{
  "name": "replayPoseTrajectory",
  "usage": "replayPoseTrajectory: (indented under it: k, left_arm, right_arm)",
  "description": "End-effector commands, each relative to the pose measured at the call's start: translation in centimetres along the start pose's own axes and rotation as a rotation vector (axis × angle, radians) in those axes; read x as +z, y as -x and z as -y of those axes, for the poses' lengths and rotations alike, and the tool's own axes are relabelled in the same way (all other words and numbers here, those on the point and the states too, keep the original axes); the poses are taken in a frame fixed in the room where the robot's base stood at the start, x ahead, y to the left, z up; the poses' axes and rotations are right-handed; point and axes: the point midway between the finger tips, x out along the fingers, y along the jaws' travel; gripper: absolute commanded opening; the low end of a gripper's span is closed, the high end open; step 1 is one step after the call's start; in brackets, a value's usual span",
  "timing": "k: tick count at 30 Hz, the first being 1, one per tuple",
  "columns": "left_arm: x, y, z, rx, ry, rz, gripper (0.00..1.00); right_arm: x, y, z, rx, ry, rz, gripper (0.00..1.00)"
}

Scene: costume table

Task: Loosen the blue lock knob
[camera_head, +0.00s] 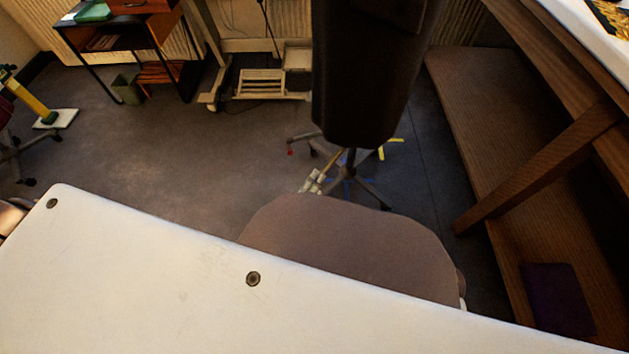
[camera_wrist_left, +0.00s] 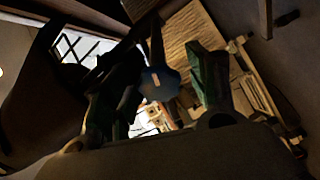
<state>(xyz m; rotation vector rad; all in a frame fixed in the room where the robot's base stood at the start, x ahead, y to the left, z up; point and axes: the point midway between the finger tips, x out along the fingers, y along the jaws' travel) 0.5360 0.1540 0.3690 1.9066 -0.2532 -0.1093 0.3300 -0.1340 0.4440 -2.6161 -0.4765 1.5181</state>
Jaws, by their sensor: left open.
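In the left wrist view a blue lock knob (camera_wrist_left: 160,83) with a small pale mark on its face is seen between the two fingers of my left gripper (camera_wrist_left: 158,76). The fingers are apart, one on each side of the knob in the picture. I cannot tell whether either finger touches it or how far in front of them it lies. A dark rod shows just above the knob. I cannot make out the knob or my left gripper in the head view. My right gripper is in neither view.
A white tabletop (camera_head: 120,270) fills the front. Beyond it are a brown chair (camera_head: 345,240) and a dark upright form (camera_head: 365,70) on a legged stand. A wooden bench (camera_head: 500,120) runs along the right. Open floor (camera_head: 190,165) lies at left.

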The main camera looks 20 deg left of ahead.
Motion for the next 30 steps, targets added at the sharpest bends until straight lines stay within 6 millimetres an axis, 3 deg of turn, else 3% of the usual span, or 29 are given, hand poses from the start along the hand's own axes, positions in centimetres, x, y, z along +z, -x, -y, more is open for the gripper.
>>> replayPoseTrajectory:
  k: [14, 30]
  left_arm:
    - [0.0, 1.1, 0.0, 0.0, 0.0, 0.0, 0.58]
    - [0.0, 6.7, 0.1, -0.001, -0.001, 0.0, 0.58]
  right_arm:
    - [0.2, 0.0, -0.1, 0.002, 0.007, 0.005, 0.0]
    - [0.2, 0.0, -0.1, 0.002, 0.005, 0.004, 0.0]
